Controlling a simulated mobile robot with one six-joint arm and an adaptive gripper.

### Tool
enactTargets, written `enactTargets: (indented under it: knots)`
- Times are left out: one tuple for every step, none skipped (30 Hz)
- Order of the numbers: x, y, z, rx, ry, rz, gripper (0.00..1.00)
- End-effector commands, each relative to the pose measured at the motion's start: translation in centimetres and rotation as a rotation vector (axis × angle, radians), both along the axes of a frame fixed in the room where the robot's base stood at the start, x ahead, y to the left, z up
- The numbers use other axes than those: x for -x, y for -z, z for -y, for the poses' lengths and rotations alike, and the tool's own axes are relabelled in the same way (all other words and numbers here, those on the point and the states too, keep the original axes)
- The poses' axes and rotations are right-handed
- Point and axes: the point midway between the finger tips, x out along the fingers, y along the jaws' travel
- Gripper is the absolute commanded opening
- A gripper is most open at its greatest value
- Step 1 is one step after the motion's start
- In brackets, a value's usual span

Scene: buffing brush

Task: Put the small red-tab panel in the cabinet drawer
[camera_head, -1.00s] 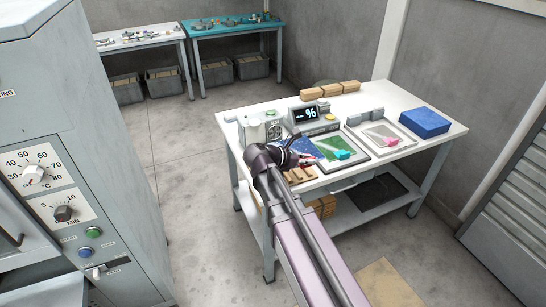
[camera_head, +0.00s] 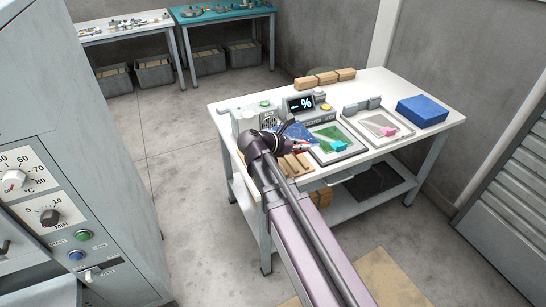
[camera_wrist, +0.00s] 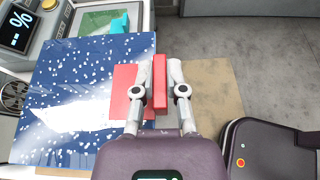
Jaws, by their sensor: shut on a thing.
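The small panel is a flat blue sheet with white specks (camera_wrist: 85,90) and a red tab (camera_wrist: 160,82) at its edge. In the wrist view my gripper (camera_wrist: 160,90) is shut on the red tab. In the head view the blue panel (camera_head: 294,131) shows just beyond my gripper (camera_head: 303,145), over the near left part of the white table (camera_head: 375,90). Whether it touches the table is unclear. The grey cabinet (camera_head: 110,180) with dials and buttons stands at the left. Its drawer cannot be clearly made out.
A green panel with a cyan tab (camera_head: 338,145) and a panel with a pink tab (camera_head: 388,131) lie on trays beside mine. A display unit (camera_head: 305,105), wooden blocks (camera_head: 325,78) and a blue block (camera_head: 422,111) stand on the table. Floor between cabinet and table is clear.

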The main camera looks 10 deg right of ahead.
Motion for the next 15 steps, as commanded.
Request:
enactTargets:
  knots:
    - [0.1, 0.3, -0.1, 0.000, -0.001, 0.000, 0.00]
    - [0.2, 0.4, -0.1, 0.000, -0.001, 0.000, 0.00]
    - [0.3, 0.7, -0.2, 0.000, -0.001, 0.000, 0.00]
    - [0.4, 0.9, -0.3, 0.000, -0.002, 0.001, 0.00]
    - [0.5, 1.2, -0.4, 0.000, -0.002, 0.001, 0.00]
    - [0.6, 1.6, -0.6, 0.000, -0.003, 0.001, 0.00]
    - [0.8, 2.0, -0.7, 0.000, -0.003, 0.001, 0.00]
    - [0.9, 2.3, -0.8, 0.000, -0.003, 0.001, 0.00]
    - [1.2, 2.9, -1.0, 0.000, -0.003, 0.001, 0.00]
    - [1.4, 3.3, -1.1, 0.000, -0.003, 0.001, 0.00]
    - [1.6, 3.8, -1.3, 0.000, -0.003, 0.001, 0.00]
    - [1.9, 4.4, -1.5, 0.000, -0.004, 0.001, 0.00]
    - [2.1, 4.9, -1.7, 0.000, -0.004, 0.001, 0.00]
    - [2.3, 5.4, -1.9, -0.001, -0.005, 0.002, 0.00]
    - [2.6, 6.1, -2.1, -0.001, -0.005, 0.003, 0.00]
